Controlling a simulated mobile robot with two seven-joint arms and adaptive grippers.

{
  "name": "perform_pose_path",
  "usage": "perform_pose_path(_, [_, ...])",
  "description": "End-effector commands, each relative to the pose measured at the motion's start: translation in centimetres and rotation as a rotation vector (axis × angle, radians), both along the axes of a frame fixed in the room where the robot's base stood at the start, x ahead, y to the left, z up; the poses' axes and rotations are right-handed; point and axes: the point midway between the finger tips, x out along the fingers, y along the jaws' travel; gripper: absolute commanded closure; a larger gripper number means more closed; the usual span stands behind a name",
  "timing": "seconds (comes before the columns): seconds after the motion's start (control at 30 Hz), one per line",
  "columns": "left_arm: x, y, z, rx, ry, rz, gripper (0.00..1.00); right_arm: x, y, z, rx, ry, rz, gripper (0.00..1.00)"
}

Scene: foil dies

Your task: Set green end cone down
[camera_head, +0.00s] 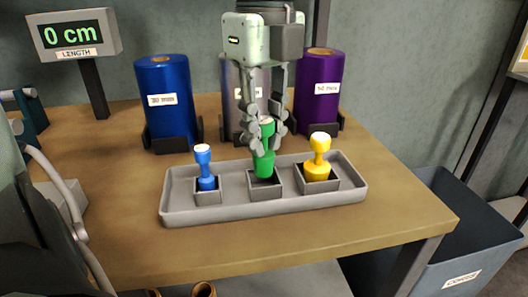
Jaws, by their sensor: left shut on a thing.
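The green end cone (264,165) is upright at the middle socket (266,187) of the grey tray (240,211). My left gripper (265,132) comes down from above and is shut on its upper part. The cone's lower end is at the socket opening; I cannot tell whether it touches the bottom. A blue end cone (205,168) stands in the left socket and a yellow end cone (318,158) stands in the right socket. My right gripper is not in view.
Blue (165,95), grey (232,90) and purple (318,88) rolls stand in holders behind the tray. A length display (72,36) reading 0 cm is at the back left. A grey bin (440,235) stands beyond the table's right edge. The tabletop (395,210) right of the tray is clear.

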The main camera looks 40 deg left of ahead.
Motion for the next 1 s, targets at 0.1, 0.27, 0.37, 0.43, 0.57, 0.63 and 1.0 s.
perform_pose_path(0.1, [-0.1, 0.0, -1.8, -0.002, 0.004, 0.0, 1.0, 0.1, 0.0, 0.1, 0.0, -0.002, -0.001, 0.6])
perform_pose_path(0.27, [0.0, 0.0, -3.1, -0.002, 0.001, 0.0, 1.0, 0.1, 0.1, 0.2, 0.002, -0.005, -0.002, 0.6])
perform_pose_path(0.37, [0.0, 0.0, -3.1, -0.002, 0.0, 0.001, 1.0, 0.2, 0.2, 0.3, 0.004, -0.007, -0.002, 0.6])
perform_pose_path(0.43, [0.0, 0.0, -3.1, -0.001, 0.0, 0.0, 1.0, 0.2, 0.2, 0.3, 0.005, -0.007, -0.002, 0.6])
perform_pose_path(0.57, [0.0, 0.0, -3.2, -0.001, 0.0, 0.0, 1.0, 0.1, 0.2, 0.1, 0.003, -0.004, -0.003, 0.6])
perform_pose_path(0.63, [0.0, 0.0, -3.3, -0.001, 0.0, 0.0, 1.0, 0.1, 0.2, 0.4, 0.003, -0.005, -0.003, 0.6])
perform_pose_path(1.0, [0.0, 0.0, -3.4, -0.001, 0.001, 0.0, 0.56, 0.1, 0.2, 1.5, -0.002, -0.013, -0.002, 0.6])
